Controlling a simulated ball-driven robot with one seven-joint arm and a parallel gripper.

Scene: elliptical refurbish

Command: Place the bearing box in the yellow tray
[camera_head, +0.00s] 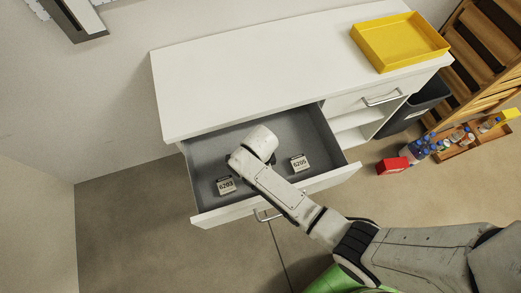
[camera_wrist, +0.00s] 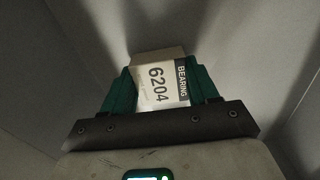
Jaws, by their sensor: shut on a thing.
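A bearing box marked 6204 (camera_wrist: 166,88) is between the green fingers of my gripper (camera_wrist: 161,76) in the wrist view, and the gripper is shut on it. In the head view my wrist reaches down into the open drawer; it hides the fingers and this box. Two more bearing boxes lie in the drawer, one marked 6203 (camera_head: 226,186) left of my wrist and one marked 6205 (camera_head: 299,163) to its right. The yellow tray (camera_head: 402,42) sits on the right end of the white cabinet top and looks empty.
The open drawer (camera_head: 208,150) has grey walls close around my gripper. The white cabinet top (camera_head: 250,85) is bare left of the tray. A dark bin (camera_head: 415,105), a red box (camera_head: 393,165) and a wooden crate with bottles (camera_head: 470,140) stand on the floor to the right.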

